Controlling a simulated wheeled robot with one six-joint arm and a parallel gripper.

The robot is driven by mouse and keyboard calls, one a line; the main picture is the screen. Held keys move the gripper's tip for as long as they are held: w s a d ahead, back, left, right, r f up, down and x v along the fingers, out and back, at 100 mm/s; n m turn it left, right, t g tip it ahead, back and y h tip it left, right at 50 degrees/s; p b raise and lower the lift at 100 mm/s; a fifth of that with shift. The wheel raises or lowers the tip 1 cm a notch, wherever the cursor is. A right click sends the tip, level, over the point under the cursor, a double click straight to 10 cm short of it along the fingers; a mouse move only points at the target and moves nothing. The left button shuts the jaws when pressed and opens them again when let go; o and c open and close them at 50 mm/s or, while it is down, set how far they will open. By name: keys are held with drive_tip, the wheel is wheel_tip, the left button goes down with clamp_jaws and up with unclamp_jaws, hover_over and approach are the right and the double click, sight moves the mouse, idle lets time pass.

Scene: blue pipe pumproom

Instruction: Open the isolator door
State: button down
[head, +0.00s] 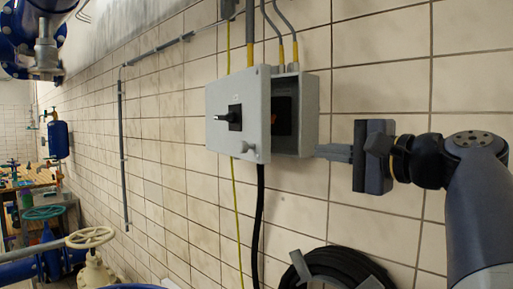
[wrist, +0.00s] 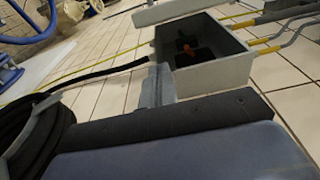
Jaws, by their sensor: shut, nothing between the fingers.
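The grey isolator box (head: 309,110) is on the tiled wall. Its door (head: 218,98) stands partly open, swung out to the left, so the inside shows at the right. The door carries a black rotary handle (head: 230,117) and a small grey knob (head: 251,150) near its lower free corner. My gripper (head: 318,152) is shut and empty, its fingertips beside the box's lower right edge; I cannot tell whether they touch it. In the wrist view the open box (wrist: 215,75) shows a red-orange part inside, and the door (wrist: 180,10) stands apart from its rim.
Grey conduits (head: 288,30) enter the box from above, and a black cable (head: 259,205) hangs below. A coiled black hose (head: 345,262) is on the wall below my gripper. Valves with handwheels (head: 90,237) stand at the lower left. The wall right of the box is bare.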

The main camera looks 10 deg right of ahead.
sight(270, 147)
drive_tip(key=w+a+p, duration=0.2)
drive_tip(key=w+a, duration=0.2)
drive_tip(key=w+a+p, duration=0.2)
drive_tip(key=w+a, duration=0.1)
drive_tip(key=a, duration=0.1)
drive_tip(key=shift+w+a+r, duration=0.1)
drive_tip(key=shift+w+a, duration=0.25)
idle(0.5)
